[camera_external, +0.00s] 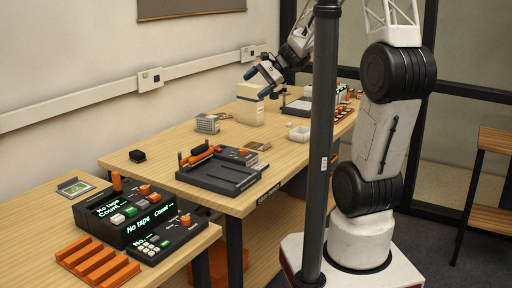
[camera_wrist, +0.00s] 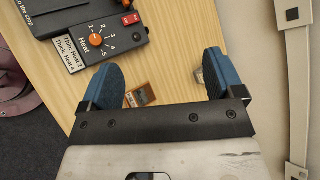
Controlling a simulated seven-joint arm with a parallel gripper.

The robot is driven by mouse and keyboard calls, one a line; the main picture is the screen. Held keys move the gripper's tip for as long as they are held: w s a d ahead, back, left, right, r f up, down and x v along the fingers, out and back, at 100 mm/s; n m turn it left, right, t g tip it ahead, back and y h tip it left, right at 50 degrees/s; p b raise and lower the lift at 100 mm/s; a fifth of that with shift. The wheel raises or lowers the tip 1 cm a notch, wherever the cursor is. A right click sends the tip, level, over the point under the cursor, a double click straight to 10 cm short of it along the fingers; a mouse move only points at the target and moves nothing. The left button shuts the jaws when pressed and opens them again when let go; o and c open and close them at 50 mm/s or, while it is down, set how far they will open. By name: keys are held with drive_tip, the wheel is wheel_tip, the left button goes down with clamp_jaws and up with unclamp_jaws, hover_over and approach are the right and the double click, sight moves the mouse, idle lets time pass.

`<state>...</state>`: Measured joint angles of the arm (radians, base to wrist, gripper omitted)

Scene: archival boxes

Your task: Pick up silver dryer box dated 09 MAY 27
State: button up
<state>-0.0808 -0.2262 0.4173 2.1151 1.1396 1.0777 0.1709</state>
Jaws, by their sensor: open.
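A silver-grey ribbed box (camera_external: 207,123) stands on the far wooden table in the external view, left of a tall cream container. Any date on it is too small to read. My gripper (camera_external: 258,82) is in the air above the table, near the cream container's top. In the wrist view my gripper (camera_wrist: 163,70) has its two blue fingers wide apart with nothing held. A small brown item (camera_wrist: 140,95) with a greyish label shows below, beside the left finger. A pale object (camera_wrist: 199,77) is mostly hidden by the right finger; I cannot tell what it is.
The cream container (camera_external: 249,104) stands near my gripper. The wrist view shows a black heat control box (camera_wrist: 97,38). A dark post crosses the external view.

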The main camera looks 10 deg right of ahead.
drive_tip(key=w+a+f+m+t+y, duration=0.25)
drive_tip(key=w+a+f+m, duration=0.2)
drive_tip(key=w, duration=0.55)
drive_tip(key=m+t, duration=0.8)
drive_tip(key=m, duration=0.4)
approach(210, 116)
drive_tip(key=shift+w+a+f+y, duration=0.25)
drive_tip(key=shift+a+f, duration=0.1)
drive_tip(key=shift+a, duration=0.1)
drive_tip(key=shift+w+a+f+y, duration=0.2)
drive_tip(key=shift+a+f, duration=0.15)
drive_tip(key=shift+a, duration=0.1)
drive_tip(key=shift+a, duration=0.1)
drive_tip(key=shift+x, duration=1.15)
drive_tip(key=shift+w+a, duration=0.1)
drive_tip(key=shift+w, duration=0.05)
drive_tip(key=shift+x, duration=2.45)
